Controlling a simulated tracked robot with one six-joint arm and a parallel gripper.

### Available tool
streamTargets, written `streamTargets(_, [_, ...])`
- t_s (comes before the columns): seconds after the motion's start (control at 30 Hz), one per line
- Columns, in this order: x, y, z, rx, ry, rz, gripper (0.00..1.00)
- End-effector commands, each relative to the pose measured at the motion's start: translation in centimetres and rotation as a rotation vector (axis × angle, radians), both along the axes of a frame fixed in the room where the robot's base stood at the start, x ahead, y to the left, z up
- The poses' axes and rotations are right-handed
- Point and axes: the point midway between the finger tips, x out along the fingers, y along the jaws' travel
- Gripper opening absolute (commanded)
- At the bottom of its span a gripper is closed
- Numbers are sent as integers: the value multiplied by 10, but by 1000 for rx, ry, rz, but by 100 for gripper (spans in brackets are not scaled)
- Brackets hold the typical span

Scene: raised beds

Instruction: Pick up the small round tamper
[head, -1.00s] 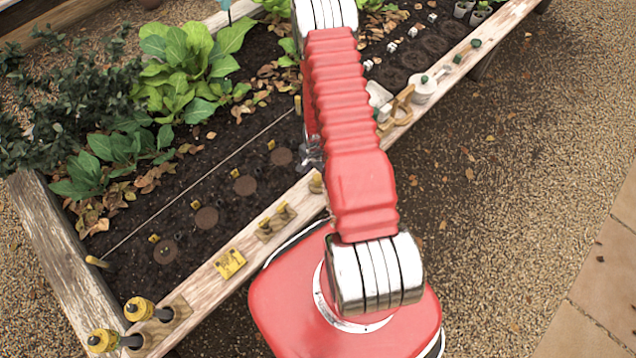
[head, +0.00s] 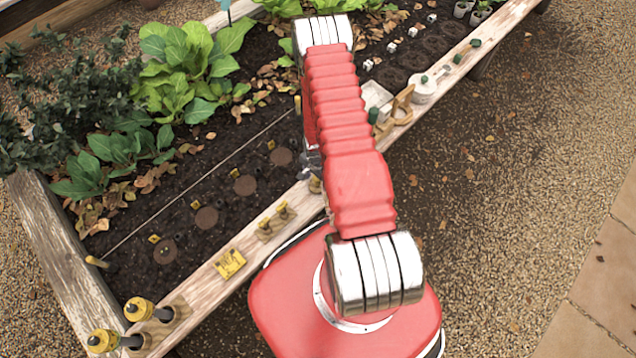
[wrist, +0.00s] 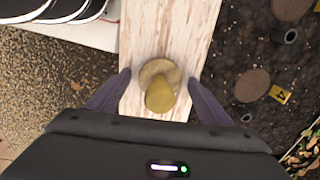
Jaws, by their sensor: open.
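The small round tamper (wrist: 159,92) stands on the pale wooden edge board of the bed in the wrist view. It has a round wooden base and a yellowish knob-like handle seen from above. My gripper (wrist: 158,88) is open, with one dark purple finger on each side of the tamper and a visible gap on both sides. In the head view the tamper (head: 315,184) shows only partly beside my red arm. The end of my gripper is mostly hidden there behind the arm.
Dark soil with round discs and a yellow number tag (wrist: 280,94) lies right of the board in the wrist view. Small yellow-topped pieces (head: 274,218), a yellow card (head: 229,263) and a white pot (head: 423,88) also stand along the bed's edge.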

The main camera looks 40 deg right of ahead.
Motion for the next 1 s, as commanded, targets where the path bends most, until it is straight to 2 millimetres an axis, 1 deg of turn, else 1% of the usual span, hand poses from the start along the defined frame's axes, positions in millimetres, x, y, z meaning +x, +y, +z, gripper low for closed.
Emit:
streamTargets(0.4, [0,0,0,0,0,0,74])
streamTargets(1.0, [0,0,0,0,0,-1,31])
